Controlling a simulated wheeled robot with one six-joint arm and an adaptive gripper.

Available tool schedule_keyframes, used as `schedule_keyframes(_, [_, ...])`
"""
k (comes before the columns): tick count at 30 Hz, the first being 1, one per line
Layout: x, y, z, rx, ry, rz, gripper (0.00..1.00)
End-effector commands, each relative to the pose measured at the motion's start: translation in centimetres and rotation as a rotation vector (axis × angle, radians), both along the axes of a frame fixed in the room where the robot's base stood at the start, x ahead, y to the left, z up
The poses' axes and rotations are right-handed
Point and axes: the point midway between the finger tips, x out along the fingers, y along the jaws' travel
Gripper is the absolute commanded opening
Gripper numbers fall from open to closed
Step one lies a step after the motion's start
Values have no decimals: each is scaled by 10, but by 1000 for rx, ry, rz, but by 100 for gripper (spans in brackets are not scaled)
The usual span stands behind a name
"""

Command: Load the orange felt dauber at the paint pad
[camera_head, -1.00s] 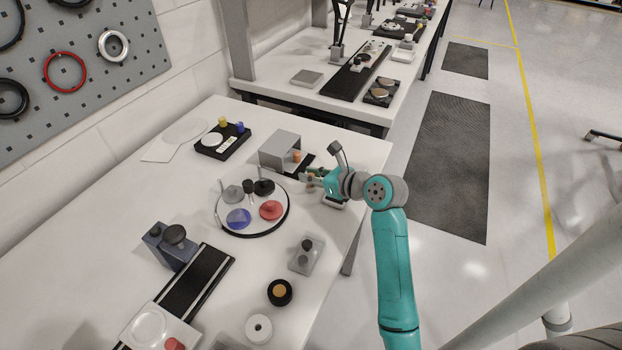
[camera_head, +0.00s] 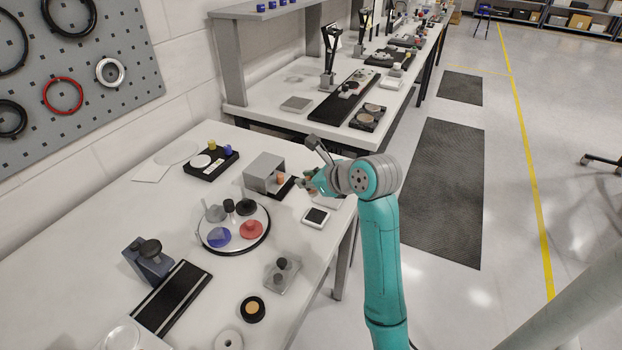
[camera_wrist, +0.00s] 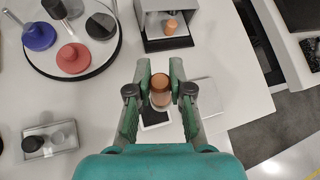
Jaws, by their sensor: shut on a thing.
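My gripper (camera_wrist: 160,92) is shut on a small upright cylinder (camera_wrist: 160,88) with an orange-brown top, which looks like the orange felt dauber. Its lower part is pale and partly hidden between the fingers. In the head view my gripper (camera_head: 304,184) is above the table's right edge, beside a grey open-fronted box (camera_head: 264,170); the held thing is hard to make out there. Another orange-topped piece (camera_wrist: 170,26) stands in the mouth of that box. I cannot tell for certain which thing is the paint pad; a black round dish with an orange-tan centre (camera_head: 253,309) is near the front.
A round tray (camera_head: 205,242) with red, blue, grey and black pieces stands left of my gripper. A small white device with a dark screen (camera_head: 316,216) lies below it. A clear block with dark knobs (camera_head: 282,272) is nearer the front. Floor is open to the right.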

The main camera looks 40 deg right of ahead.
Motion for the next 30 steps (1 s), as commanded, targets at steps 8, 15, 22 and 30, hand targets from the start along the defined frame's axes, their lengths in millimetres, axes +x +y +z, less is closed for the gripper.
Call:
schedule_keyframes(8, [0,1,-13,-30,31,-2,0])
schedule_keyframes(15, [0,1,-36,-29,29,-2,0])
schedule_keyframes(22, [1,1,-54,-29,28,-2,0])
schedule_keyframes(30, [1,1,-61,-30,27,-1,0])
